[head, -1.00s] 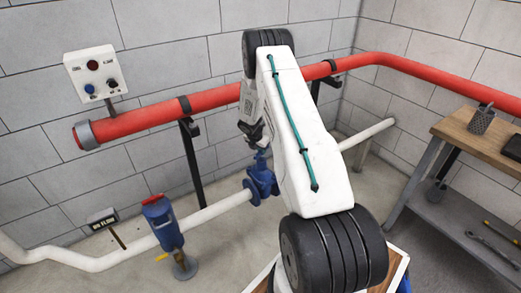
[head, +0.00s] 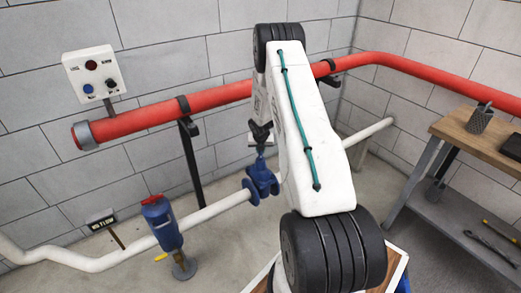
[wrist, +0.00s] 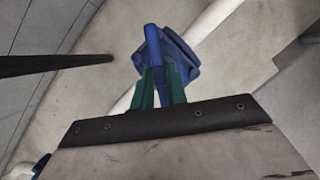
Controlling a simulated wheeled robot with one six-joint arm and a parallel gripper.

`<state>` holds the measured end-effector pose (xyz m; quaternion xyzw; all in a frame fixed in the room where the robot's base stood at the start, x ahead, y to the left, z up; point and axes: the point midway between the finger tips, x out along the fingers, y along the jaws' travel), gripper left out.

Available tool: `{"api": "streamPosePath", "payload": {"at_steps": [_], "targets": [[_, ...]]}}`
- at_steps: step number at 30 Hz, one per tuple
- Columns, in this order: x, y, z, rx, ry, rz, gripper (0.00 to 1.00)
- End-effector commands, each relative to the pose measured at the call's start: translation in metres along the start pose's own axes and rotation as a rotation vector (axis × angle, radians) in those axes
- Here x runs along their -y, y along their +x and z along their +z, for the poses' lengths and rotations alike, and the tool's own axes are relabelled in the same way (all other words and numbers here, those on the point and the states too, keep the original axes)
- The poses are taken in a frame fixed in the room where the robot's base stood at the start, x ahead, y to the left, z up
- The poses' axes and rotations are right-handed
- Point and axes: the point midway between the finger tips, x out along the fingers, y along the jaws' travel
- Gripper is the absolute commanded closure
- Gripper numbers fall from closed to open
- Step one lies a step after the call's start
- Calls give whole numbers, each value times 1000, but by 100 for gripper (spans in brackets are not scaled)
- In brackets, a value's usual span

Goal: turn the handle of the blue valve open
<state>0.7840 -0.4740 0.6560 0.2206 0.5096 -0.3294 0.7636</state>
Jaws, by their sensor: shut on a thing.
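The blue valve (head: 262,182) sits on the low white pipe, left of my arm in the head view. Its blue handle (wrist: 154,45) stands up between the two green fingers of my gripper (wrist: 161,88) in the wrist view. The valve body (wrist: 180,55) is just beyond the fingers there. My gripper is shut on the handle. In the head view my gripper (head: 261,142) is small and dark above the valve, so the grip itself is hard to see there.
The white pipe (head: 215,211) runs low along the wall, with a red pipe (head: 220,96) above on black stands (head: 190,155). A blue post with a red top (head: 163,222) stands left of the valve. A workbench (head: 465,135) is at the right.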

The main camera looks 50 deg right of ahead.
Motion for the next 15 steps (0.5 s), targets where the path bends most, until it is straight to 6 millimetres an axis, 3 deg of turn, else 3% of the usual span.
{"api": "streamPosePath", "payload": {"at_steps": [15], "targets": [[-1, 0, 1, 2, -34, 15, 100]]}}
